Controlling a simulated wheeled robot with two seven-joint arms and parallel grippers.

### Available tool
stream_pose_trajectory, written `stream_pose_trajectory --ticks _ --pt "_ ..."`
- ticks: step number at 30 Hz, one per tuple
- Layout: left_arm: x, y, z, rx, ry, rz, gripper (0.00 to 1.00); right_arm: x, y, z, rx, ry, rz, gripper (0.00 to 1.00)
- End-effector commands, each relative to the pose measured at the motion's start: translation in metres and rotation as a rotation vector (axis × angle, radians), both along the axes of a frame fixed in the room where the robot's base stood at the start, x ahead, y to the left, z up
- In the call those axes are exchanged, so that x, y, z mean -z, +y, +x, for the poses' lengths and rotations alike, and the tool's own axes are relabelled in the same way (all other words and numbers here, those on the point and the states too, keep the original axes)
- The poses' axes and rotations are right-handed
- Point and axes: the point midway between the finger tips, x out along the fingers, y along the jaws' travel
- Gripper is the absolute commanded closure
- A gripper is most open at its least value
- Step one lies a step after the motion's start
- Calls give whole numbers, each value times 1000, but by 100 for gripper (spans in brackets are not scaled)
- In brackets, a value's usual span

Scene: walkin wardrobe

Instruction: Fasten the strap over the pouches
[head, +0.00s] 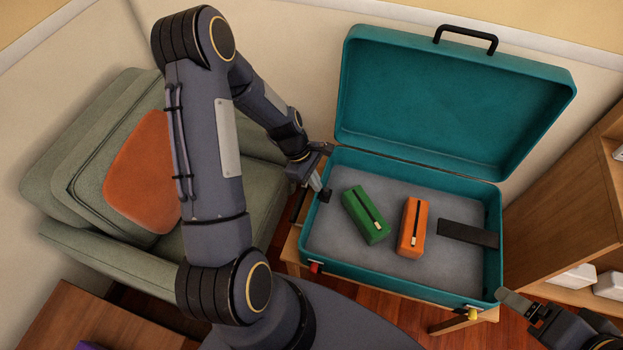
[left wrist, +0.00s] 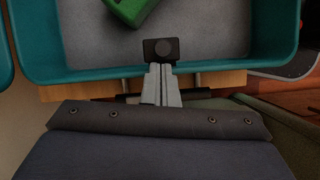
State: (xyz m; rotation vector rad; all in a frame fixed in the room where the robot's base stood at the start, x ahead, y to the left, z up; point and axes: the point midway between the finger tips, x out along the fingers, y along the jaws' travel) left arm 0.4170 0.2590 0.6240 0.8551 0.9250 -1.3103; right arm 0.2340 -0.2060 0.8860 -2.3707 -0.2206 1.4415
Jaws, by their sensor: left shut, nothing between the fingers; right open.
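A teal suitcase (head: 400,290) stands open, its lid raised at the back. A green pouch (head: 362,216) and an orange pouch (head: 413,228) lie apart on its grey floor. A flat black strap (head: 468,234) lies at the right side, beside the orange pouch and not over either pouch. My left gripper (head: 321,188) is shut and empty at the left wall. A small black block (left wrist: 161,49) shows at its fingertips; I cannot tell whether they touch. The green pouch is partly visible in the left wrist view (left wrist: 130,8). My right gripper (head: 512,298) is open outside the front right corner.
The suitcase rests on a wooden stand (head: 440,325). A green armchair (head: 110,225) with an orange cushion (head: 145,175) stands left, partly behind my left arm. Wooden shelves (head: 570,190) stand close on the right.

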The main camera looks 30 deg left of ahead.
Motion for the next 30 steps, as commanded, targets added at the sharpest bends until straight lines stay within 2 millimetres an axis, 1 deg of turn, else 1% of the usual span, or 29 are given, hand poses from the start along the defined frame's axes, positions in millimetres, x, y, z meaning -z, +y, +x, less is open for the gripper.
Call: stream_pose_trajectory --ticks 8,11,14,17,20,24,30 --pt "0 -3 1 2 0 0 100 0 0 0 0 0 0 18" --pt "0 -12 3 4 -1 0 100 -1 0 0 0 0 0 18" --pt "-1 -29 7 7 0 -1 100 -3 0 0 0 0 0 18" --pt "-1 -54 12 10 0 -1 100 -5 0 0 0 0 0 18" --pt "-2 -84 19 12 0 0 100 -8 0 0 0 0 0 18" --pt "-2 -131 30 12 0 0 100 -14 0 0 0 0 0 18" --pt "-2 -196 46 10 -1 1 100 -22 0 0 0 0 0 18"
